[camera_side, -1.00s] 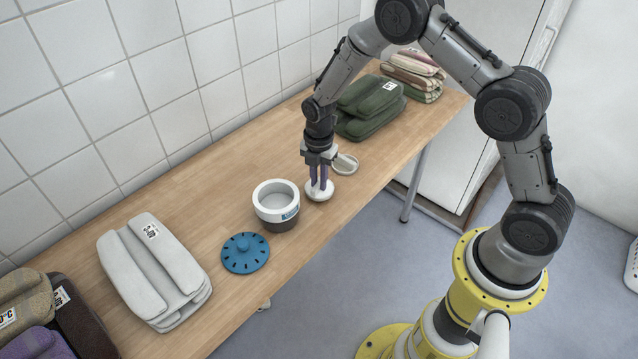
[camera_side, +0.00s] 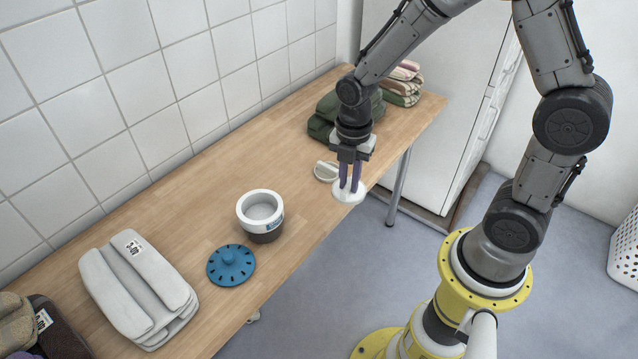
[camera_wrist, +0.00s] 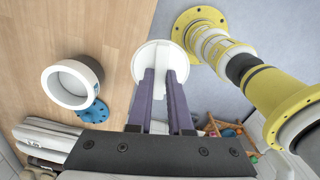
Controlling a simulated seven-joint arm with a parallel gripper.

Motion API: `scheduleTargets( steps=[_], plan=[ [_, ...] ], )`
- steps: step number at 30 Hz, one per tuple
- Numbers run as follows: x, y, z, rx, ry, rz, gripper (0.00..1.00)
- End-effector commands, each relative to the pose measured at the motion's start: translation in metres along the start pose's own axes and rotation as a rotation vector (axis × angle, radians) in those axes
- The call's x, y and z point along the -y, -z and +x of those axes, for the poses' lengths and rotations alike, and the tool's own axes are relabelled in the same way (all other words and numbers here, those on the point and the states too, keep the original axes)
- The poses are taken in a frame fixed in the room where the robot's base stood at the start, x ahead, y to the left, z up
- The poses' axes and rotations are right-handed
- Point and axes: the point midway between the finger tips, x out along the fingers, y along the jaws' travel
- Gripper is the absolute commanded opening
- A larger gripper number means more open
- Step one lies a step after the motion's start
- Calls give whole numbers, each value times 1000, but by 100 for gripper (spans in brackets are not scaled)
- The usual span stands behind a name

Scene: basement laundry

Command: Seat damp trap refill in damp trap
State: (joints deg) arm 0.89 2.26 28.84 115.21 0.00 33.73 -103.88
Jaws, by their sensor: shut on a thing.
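The damp trap refill is a white round disc (camera_side: 348,191), also in the wrist view (camera_wrist: 160,58). My gripper (camera_side: 350,178) is shut on it and holds it in the air near the table's front edge. In the wrist view the two purple fingers (camera_wrist: 161,85) reach onto the disc, hiding its middle. The damp trap (camera_side: 261,217) is an open white cup with a dark base and a blue label. It stands upright on the table, left of my gripper and apart from it. Its empty-looking inside shows in the wrist view (camera_wrist: 68,86).
A blue slotted lid (camera_side: 231,265) lies on the table (camera_side: 200,215) beside the trap. A small pale round piece (camera_side: 326,171) lies behind my gripper. Grey folded towels (camera_side: 138,290) are at the left, green ones (camera_side: 328,115) at the back. Table between trap and gripper is clear.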

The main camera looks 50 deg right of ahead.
Motion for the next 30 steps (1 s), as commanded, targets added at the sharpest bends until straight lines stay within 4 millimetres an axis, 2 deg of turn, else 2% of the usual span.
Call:
scheduleTargets(
  steps=[4, 8, 14, 18, 21, 25, 30],
  plan=[
    [2, 0, -5, -2, 11, 72, 0],
    [-25, -3, -16, 0, -3, 183, 0],
    [-94, 9, -27, 0, -15, 322, 0],
    [-142, 32, -27, -2, -20, 373, 0],
    [-169, 52, -22, -3, -20, 371, 0],
    [-187, 72, -11, -3, -20, 332, 0],
    [-186, 85, 4, 0, 1, 305, 0]
  ],
)
